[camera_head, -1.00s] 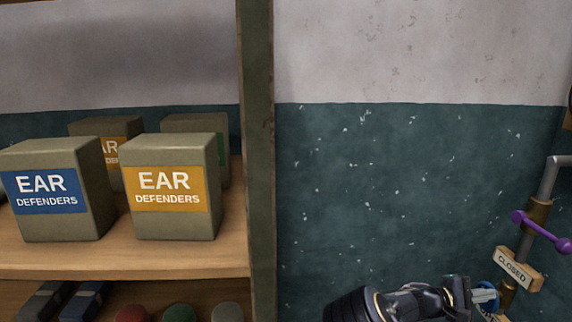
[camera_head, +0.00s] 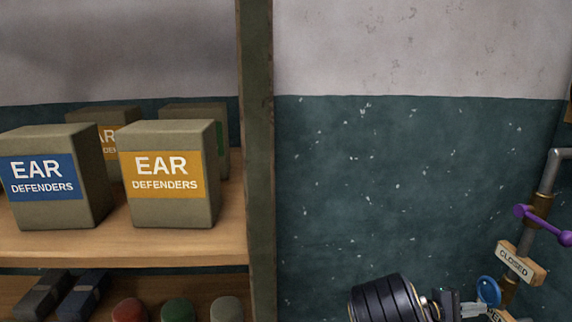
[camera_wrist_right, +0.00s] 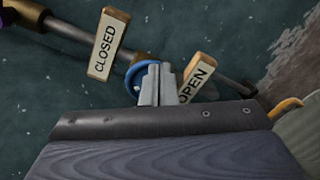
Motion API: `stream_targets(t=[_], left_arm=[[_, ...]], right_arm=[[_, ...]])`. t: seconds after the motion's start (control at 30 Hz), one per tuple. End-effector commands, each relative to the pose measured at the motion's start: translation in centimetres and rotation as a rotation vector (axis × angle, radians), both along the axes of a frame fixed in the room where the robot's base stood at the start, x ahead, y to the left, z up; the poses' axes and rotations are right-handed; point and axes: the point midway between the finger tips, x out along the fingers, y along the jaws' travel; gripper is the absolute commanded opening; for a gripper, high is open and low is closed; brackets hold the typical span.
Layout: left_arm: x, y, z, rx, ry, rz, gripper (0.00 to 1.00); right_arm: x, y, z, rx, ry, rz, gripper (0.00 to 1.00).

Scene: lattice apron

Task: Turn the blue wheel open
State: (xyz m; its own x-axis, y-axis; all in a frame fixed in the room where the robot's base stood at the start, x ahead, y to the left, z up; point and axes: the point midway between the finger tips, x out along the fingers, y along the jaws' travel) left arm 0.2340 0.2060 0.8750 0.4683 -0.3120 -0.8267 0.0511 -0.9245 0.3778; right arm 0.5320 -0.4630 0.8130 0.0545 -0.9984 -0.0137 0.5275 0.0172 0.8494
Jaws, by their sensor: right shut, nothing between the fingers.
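The blue wheel (camera_head: 488,291) sits on a pipe at the lower right of the head view. It also shows in the wrist view (camera_wrist_right: 133,72), partly hidden behind the fingers. A "CLOSED" sign (camera_head: 516,262) is above it on the pipe, and an "OPEN" sign (camera_wrist_right: 193,82) is on its other side in the wrist view. My right gripper (camera_head: 484,310) is shut and empty, its fingertips (camera_wrist_right: 158,68) overlapping the wheel's edge in the wrist view. I cannot tell whether they touch it. My left gripper is not in view.
A purple lever (camera_head: 541,225) is on the pipe (camera_head: 549,178) above the signs. At left, a wooden shelf (camera_head: 120,252) holds boxes marked "EAR DEFENDERS" (camera_head: 168,178). A post (camera_head: 259,160) stands between shelf and bare wall (camera_head: 400,190).

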Motion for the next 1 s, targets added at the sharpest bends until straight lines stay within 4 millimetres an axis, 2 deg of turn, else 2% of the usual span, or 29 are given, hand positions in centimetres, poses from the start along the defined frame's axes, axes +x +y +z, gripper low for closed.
stream_targets(t=[0.03,0.1,0.33,0.63,0.8,1.0], left_arm=[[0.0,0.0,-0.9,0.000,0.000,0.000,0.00],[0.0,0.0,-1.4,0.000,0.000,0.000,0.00],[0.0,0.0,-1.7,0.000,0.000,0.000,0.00],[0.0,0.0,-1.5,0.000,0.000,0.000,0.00],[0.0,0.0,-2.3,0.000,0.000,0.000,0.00],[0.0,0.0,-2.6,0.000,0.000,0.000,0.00]], right_arm=[[-0.3,0.0,-0.9,0.006,-0.005,0.000,0.00],[-0.3,0.4,-1.1,0.002,-0.012,0.010,0.00],[-0.3,0.4,-0.8,-0.011,-0.033,0.029,0.00],[0.0,-3.1,-0.8,-0.012,-0.034,0.028,0.00],[0.2,-4.9,-0.9,-0.012,-0.035,0.028,0.00],[0.4,-5.9,-0.8,-0.011,-0.033,0.031,0.00]])
